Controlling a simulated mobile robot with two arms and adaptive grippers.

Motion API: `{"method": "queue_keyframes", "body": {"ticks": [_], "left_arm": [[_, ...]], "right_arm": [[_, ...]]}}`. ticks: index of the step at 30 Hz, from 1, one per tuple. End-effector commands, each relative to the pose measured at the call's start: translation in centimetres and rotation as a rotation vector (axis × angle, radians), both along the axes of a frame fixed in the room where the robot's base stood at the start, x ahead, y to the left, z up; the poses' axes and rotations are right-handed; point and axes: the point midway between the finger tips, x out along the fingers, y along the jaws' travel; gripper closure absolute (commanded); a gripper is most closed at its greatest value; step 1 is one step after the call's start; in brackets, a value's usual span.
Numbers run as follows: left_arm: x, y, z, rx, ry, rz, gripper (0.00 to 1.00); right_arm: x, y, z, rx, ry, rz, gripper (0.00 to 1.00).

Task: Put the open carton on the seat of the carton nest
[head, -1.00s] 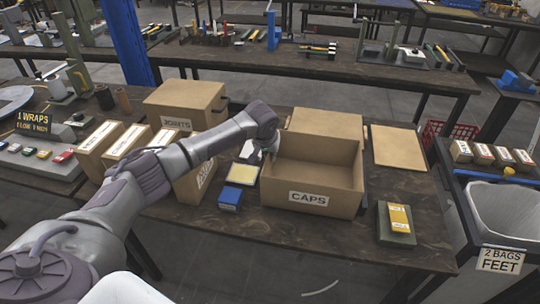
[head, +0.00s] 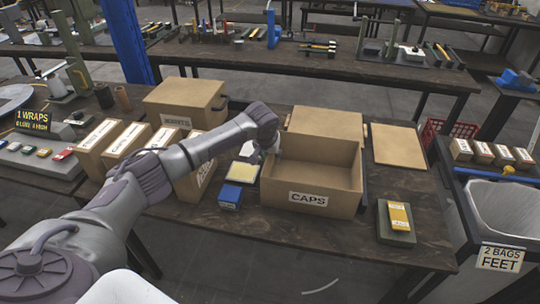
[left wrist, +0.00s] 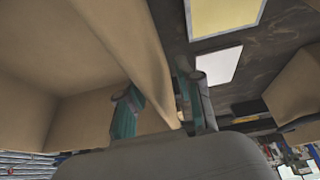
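The open carton (head: 325,196), a tan box labelled CAPS, stands upright on the dark bench in the head view with its top open. In the left wrist view its wall (left wrist: 145,50) runs between the two fingers. My left gripper (head: 272,148) is at the carton's left wall, one finger inside and one outside. In the left wrist view the gripper (left wrist: 160,98) looks open, with room between the fingers around the wall; firm contact is not visible. My right gripper is not in view. I cannot clearly identify the carton nest or its seat.
Left of the carton are a blue block (head: 231,195), a yellow-topped pad (head: 243,172) and several tan boxes. A green block with a yellow packet (head: 399,214) lies right of it. A tan board (head: 398,146) lies behind right. A grey bin (head: 505,207) stands at the right.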

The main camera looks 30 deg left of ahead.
Motion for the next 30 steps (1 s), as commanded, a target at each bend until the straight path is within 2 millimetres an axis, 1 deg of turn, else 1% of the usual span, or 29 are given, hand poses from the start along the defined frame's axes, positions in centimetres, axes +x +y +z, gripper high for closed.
{"method": "queue_keyframes", "body": {"ticks": [4, 6, 10, 14, 18, 24, 27, 30], "left_arm": [[0.0, 0.0, 0.0, 0.001, 0.001, 0.000, 0.65], [-0.1, 0.1, -0.1, 0.002, 0.004, 0.000, 0.65], [-0.4, 0.0, 0.8, 0.002, 0.002, 0.000, 0.65], [-1.2, -0.2, 2.8, 0.001, -0.002, -0.002, 0.65], [-2.3, -0.5, 5.7, 0.001, -0.003, -0.001, 0.65], [-3.8, -0.8, 9.2, 0.002, -0.002, 0.000, 0.65], [-4.3, -0.9, 10.2, 0.001, 0.000, 0.000, 0.65], [-4.5, -1.0, 10.8, 0.000, 0.000, 0.000, 0.65]], "right_arm": [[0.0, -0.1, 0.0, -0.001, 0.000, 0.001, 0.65], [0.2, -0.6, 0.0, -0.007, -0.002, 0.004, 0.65], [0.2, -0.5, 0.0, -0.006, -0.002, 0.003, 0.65], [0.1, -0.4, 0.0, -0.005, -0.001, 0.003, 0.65], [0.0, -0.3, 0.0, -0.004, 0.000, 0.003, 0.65], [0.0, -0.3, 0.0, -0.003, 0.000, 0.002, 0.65], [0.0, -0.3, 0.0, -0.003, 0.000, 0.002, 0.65], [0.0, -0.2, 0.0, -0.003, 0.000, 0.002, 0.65]]}}
